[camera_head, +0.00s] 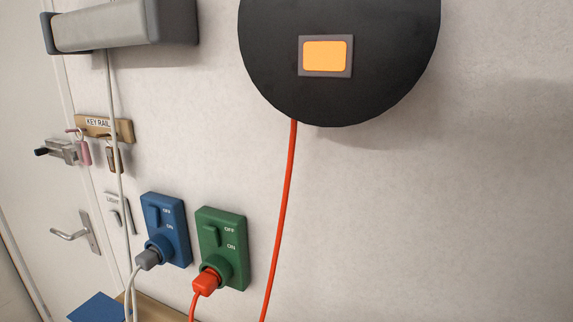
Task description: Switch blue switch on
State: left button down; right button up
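The blue switch box (178,243) is mounted on the wall left of centre, in the lower half of the head view. It has a rocker (153,218) beside the white labels OFF above and ON below. I cannot tell clearly which way the rocker is tipped. A grey plug (147,259) sits in the round socket at its lower part, with a pale cable hanging down. Neither of my grippers shows in this view.
A green switch box (236,262) with a red plug (206,282) is close on the right. A black round device (270,75) with an orange screen hangs above, with a red cable (281,210). A light switch (115,215), key rail (93,125) and door handle (70,235) are left. The right wall is bare.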

aim_at(153, 212)
jog(key=z, duration=1.3)
jog(key=k, duration=0.8)
jog(key=u, duration=1.2)
jog(key=i, duration=0.5)
